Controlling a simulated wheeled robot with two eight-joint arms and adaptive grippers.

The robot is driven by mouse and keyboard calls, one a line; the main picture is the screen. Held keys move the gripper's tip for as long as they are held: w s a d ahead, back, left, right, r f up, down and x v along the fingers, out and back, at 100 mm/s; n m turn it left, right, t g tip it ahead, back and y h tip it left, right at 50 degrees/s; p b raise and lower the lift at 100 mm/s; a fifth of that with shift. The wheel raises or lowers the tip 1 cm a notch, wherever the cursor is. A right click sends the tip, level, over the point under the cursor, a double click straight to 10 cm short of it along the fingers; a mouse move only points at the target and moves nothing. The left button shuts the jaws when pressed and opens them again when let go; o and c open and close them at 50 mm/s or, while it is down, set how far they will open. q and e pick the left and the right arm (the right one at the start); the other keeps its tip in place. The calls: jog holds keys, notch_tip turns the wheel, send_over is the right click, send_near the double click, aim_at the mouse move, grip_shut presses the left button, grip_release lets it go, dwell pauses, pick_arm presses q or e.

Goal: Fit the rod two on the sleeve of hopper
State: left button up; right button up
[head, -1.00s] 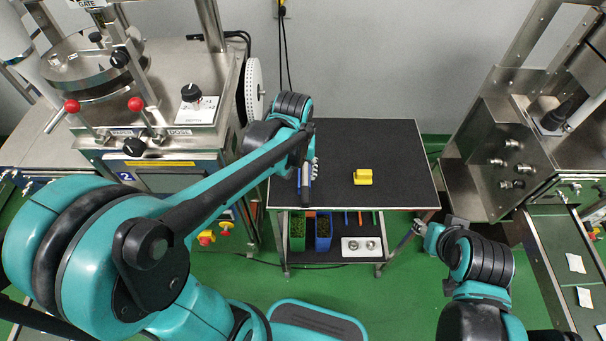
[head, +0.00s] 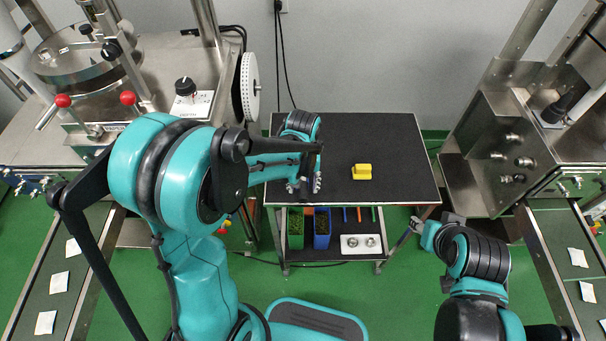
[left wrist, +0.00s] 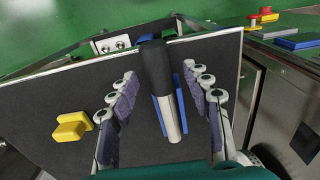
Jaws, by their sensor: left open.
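In the left wrist view a rod (left wrist: 168,112) with a thick black grip and a bare metal shaft lies on the black cart top. In the head view my left gripper (head: 304,188) is over the left end of the cart and hides the rod. The steel hopper machine (head: 80,62) stands at the left; I cannot make out its sleeve. My right gripper (head: 405,236) is beside the cart's right front corner, its jaw state unclear.
A yellow block (head: 362,171) sits on the cart top (head: 390,140), whose right half is otherwise clear. Blue and green bins (head: 321,229) stand on the lower shelf. A second steel machine (head: 505,150) stands at the right. Conveyors with white packets run at both sides.

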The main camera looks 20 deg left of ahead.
pick_arm(q)
jog(key=shift+r, duration=0.1)
jog(key=shift+c, duration=0.2)
grip_shut()
